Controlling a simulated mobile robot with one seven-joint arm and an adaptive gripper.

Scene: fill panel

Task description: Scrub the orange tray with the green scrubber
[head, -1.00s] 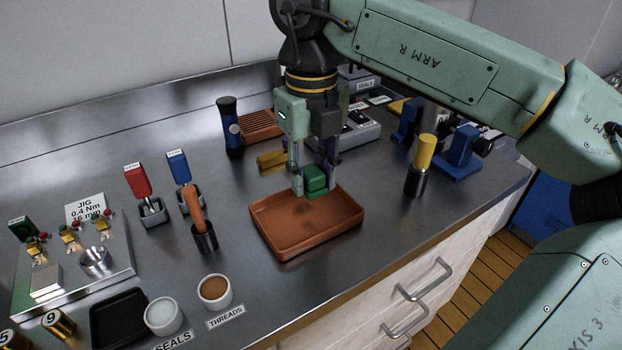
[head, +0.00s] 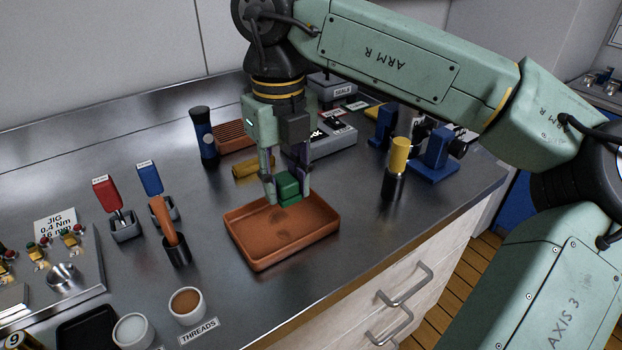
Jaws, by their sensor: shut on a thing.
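The orange tray (head: 262,255) lies on the steel bench, with a dark smudge on its floor near the middle. My gripper (head: 287,192) points down over the tray's back part and is shut on the green scrubber (head: 288,187). The scrubber is a small green block between the two fingers. It sits at or just above the tray floor behind the smudge; I cannot tell whether it touches.
A holder with an orange-handled tool (head: 165,222) stands left of the tray, with red- and blue-handled tools behind it. A dark blue bottle (head: 203,137) and yellow piece (head: 246,169) are behind. A yellow-topped cylinder (head: 396,172) stands right.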

